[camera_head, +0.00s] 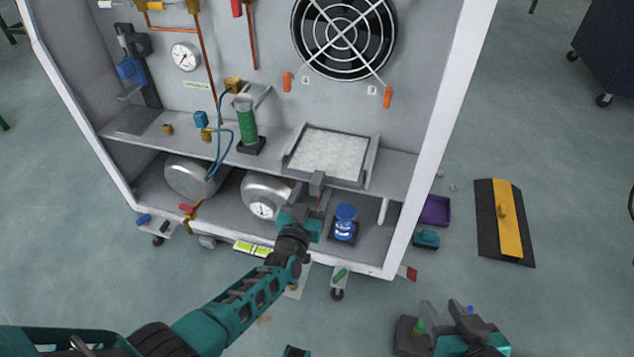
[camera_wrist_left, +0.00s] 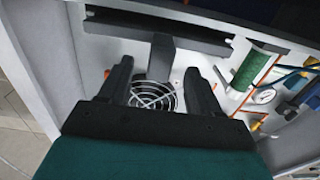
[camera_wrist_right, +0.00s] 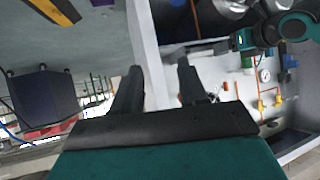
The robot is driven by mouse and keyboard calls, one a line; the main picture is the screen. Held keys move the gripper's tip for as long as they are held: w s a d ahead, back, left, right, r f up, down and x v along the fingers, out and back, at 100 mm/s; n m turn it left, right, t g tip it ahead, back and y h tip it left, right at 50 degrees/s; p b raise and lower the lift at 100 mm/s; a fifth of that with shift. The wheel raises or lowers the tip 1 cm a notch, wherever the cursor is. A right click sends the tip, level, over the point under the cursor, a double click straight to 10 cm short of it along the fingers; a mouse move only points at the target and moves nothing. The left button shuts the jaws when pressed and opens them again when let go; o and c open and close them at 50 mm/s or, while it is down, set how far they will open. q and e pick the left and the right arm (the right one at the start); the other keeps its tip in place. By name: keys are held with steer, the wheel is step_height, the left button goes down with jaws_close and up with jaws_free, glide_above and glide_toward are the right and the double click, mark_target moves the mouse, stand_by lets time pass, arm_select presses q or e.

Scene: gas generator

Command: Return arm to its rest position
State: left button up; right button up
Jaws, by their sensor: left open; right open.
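My left arm reaches from the lower left into the lower part of the white cabinet in the head view. Its gripper (camera_head: 316,190) is at the front edge of the shelf, below the filter tray (camera_head: 328,153), close to a grey tab there. In the left wrist view the two fingers (camera_wrist_left: 160,90) stand apart, with a grey bracket (camera_wrist_left: 161,57) beyond and between them. Whether they touch it cannot be told. My right gripper (camera_head: 445,312) is outside the cabinet at the lower right. In the right wrist view its fingers (camera_wrist_right: 160,85) are apart with nothing between them.
A blue container (camera_head: 345,222) stands right of my left gripper, and round metal tanks (camera_head: 264,193) lie to its left. A fan (camera_head: 343,35) is above. A purple bin (camera_head: 436,210) and a black-yellow plate (camera_head: 505,222) lie on the floor at right.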

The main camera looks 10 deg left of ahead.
arm_select(q)
steer(key=s+r+m+g+h+p, duration=0.1)
steer(key=s+r+g, duration=0.3)
steer(key=s, duration=0.8)
steer(key=s+r+m+g+h+p, duration=0.1)
steer(key=s+r+g+h+p, duration=0.15)
steer(key=s, duration=0.95)
step_height(320, 180, up, 12)
steer(key=s+a+y+p, duration=0.1)
steer(key=a+y+p, duration=0.1)
steer(key=p, duration=1.4)
steer(key=shift+s+a+r+g, duration=0.25)
steer(key=shift+a+g, duration=0.05)
steer(key=shift+g, duration=0.05)
arm_select(e)
steer(key=s+d+r+h, duration=0.1)
steer(key=d+r, duration=0.3)
steer(key=r, duration=0.9)
steer(key=shift+s+d+r, duration=0.2)
steer(key=shift+s+r, duration=0.05)
steer(key=shift+s, duration=0.25)
